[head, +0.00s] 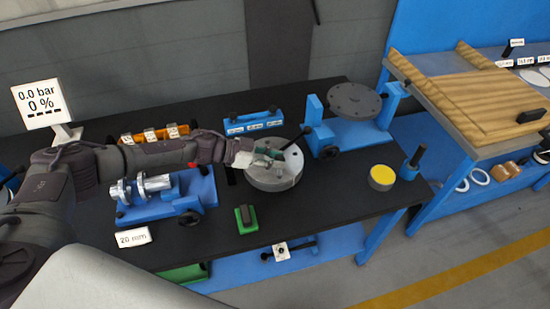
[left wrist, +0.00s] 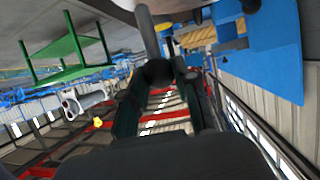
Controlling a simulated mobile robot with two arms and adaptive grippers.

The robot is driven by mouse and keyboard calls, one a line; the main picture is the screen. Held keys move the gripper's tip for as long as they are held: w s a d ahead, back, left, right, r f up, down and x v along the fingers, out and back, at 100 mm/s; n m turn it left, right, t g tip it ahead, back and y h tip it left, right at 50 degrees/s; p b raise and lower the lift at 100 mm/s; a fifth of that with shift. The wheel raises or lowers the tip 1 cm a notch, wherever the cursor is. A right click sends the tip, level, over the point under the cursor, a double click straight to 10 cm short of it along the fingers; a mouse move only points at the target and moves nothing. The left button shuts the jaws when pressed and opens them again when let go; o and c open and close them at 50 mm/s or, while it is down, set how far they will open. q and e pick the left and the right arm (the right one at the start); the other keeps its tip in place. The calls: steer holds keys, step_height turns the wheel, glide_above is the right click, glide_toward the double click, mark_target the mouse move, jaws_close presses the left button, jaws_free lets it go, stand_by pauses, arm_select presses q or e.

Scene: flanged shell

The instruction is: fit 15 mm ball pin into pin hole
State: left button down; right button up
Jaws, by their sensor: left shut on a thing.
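My left gripper (head: 270,152) is over the grey round flanged shell (head: 263,181) on the black table. In the left wrist view, its fingers (left wrist: 160,80) are shut on the ball pin (left wrist: 158,72). The dark ball sits between the fingertips and a grey shank runs away from it, upward in that picture. In the head view a dark rod slants up to the right just beyond the fingertips; I cannot tell whether it is the pin. The gripper covers part of the shell's top. I cannot make out the pin hole. My right gripper is in neither view.
A blue stand (head: 311,108) with a grey disc (head: 354,101) is close behind the shell to the right. A blue fixture (head: 205,188) with metal cylinders stands to the left. A green block (head: 246,218) is in front, and a yellow-topped cylinder (head: 382,177) lies to the right.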

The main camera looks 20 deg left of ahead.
mark_target(275, 177)
arm_select(q)
steer(key=shift+p, duration=0.3)
steer(key=shift+f+b, duration=0.8)
steer(key=shift+f, duration=0.3)
steer(key=shift+f+b, duration=1.25)
steer(key=shift+f, duration=0.5)
steer(key=c, duration=0.8)
jaws_free()
steer(key=v, duration=1.2)
